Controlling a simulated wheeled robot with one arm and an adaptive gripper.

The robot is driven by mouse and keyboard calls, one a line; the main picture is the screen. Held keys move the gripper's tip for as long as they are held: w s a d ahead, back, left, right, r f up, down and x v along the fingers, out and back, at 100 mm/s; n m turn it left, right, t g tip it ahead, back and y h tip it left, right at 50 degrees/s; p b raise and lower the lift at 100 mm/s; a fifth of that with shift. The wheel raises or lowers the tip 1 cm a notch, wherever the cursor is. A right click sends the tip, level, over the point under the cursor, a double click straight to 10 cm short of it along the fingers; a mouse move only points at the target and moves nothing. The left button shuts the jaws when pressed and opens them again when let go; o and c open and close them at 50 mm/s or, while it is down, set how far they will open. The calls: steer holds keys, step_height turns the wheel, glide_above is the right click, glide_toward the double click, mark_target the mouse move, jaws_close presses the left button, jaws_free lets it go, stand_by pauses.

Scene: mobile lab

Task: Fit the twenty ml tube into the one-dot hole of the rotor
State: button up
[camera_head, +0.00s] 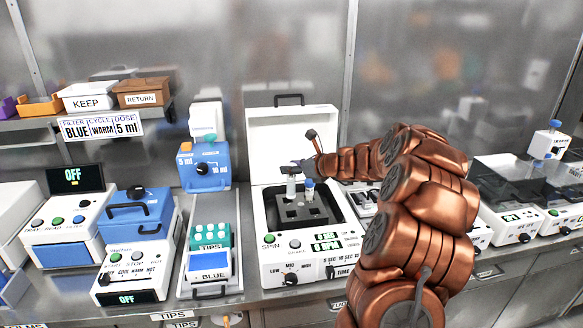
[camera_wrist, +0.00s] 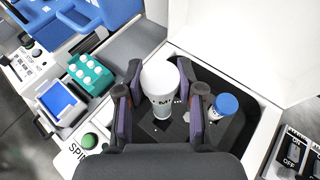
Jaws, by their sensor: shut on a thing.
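My gripper (camera_wrist: 160,92) is shut on a white-topped tube (camera_wrist: 160,76), with one dark finger on each side. The tube's print ends in "ML"; its number is not readable. In the head view the tube (camera_head: 291,188) hangs upright below my gripper (camera_head: 292,170), over the dark rotor (camera_head: 301,212) in the open centrifuge (camera_head: 262,212). I cannot tell whether its lower end is in a hole. A second tube with a blue cap (camera_wrist: 223,105) stands in the rotor, right of the held tube. The hole dots are too small or hidden to read.
The centrifuge lid (camera_head: 293,138) stands open behind the rotor. To the left are a teal tip rack (camera_head: 210,236), a blue tray (camera_head: 209,266) and a blue dispenser (camera_head: 204,167). A switch panel (camera_wrist: 293,148) stands close on the right.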

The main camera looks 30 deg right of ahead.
mark_target(293, 197)
steer(key=shift+r, duration=0.1)
steer(key=shift+f+b, duration=1.45)
steer(key=shift+f, duration=1.55)
steer(key=shift+s+p, duration=0.1)
steer(key=shift+p, duration=0.8)
steer(key=shift+f+b, duration=1.5)
steer(key=shift+f, duration=1.3)
steer(key=o, duration=1.2)
